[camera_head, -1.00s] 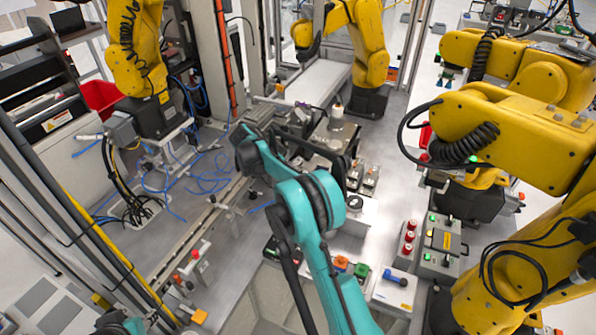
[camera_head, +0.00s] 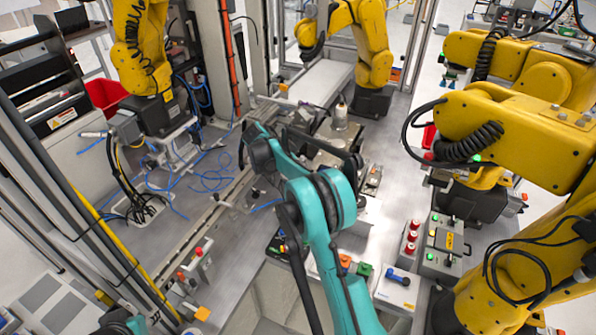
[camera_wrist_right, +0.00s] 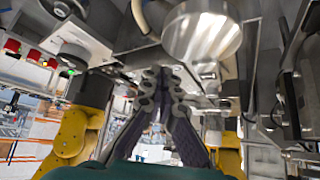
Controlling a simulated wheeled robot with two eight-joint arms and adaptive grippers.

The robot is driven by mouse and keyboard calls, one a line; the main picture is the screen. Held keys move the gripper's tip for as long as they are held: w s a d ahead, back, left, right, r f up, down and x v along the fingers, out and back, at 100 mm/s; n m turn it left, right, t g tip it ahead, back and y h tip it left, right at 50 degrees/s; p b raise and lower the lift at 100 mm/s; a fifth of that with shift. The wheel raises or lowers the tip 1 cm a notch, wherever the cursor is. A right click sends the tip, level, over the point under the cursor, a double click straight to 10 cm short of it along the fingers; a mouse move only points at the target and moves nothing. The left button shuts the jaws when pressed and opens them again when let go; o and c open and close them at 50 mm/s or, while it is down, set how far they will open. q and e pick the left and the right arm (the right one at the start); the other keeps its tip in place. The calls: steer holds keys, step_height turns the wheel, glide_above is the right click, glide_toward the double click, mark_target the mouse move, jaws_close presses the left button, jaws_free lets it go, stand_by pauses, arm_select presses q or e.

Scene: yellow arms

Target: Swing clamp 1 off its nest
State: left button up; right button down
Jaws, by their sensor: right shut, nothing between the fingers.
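The fixture plate (camera_head: 326,157) stands in the middle of the head view, mostly behind my right arm. A small metal clamp-like part (camera_head: 373,178) shows at its right edge; I cannot read which number it has. My teal right arm (camera_head: 328,240) reaches up from the bottom centre and bends over the fixture. In the right wrist view my right gripper (camera_wrist_right: 165,80) is shut and empty, its ringed fingertips together. A round metal disc (camera_wrist_right: 203,32) hangs close above and right of the fingers. I cannot tell whether the fingertips touch anything. My left gripper is out of view.
A box with red buttons (camera_head: 411,238) and a grey control box (camera_head: 442,245) stand right of my arm. A pale panel with colored knobs (camera_head: 398,289) lies nearer. A bottle (camera_head: 341,117) stands behind the fixture. Yellow robot arms (camera_head: 520,135) crowd the right side.

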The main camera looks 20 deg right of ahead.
steer(key=a+r, duration=0.1)
steer(key=r, duration=0.1)
steer(key=w+a+r+p, duration=0.1)
steer(key=a+r, duration=0.1)
steer(key=r, duration=0.1)
steer(key=w+a+r, duration=0.1)
steer(key=r, duration=0.1)
steer(key=shift+a+r+p, duration=0.15)
steer(key=shift+r+p, duration=0.25)
steer(key=shift+w+a, duration=0.15)
steer(key=s+a+r+n+t+y+b, duration=0.25)
steer(key=s+n, duration=0.25)
steer(key=s, duration=0.5)
steer(key=s+a+r+n+t+y+b, duration=0.1)
steer(key=s+a+n+y+b, duration=0.25)
steer(key=s, duration=0.65)
steer(key=s+a+f+n+t+y+b, duration=0.1)
steer(key=s+a+f+n+t, duration=0.1)
steer(key=s+f, duration=0.4)
steer(key=s+a+f+n+t+y+b, duration=0.1)
steer(key=s+a+f+n, duration=0.4)
steer(key=s, duration=0.6)
steer(key=shift+s+a+f+n+t+b, duration=0.2)
steer(key=shift+f+n+t+b, duration=0.25)
steer(key=shift+n, duration=0.8)
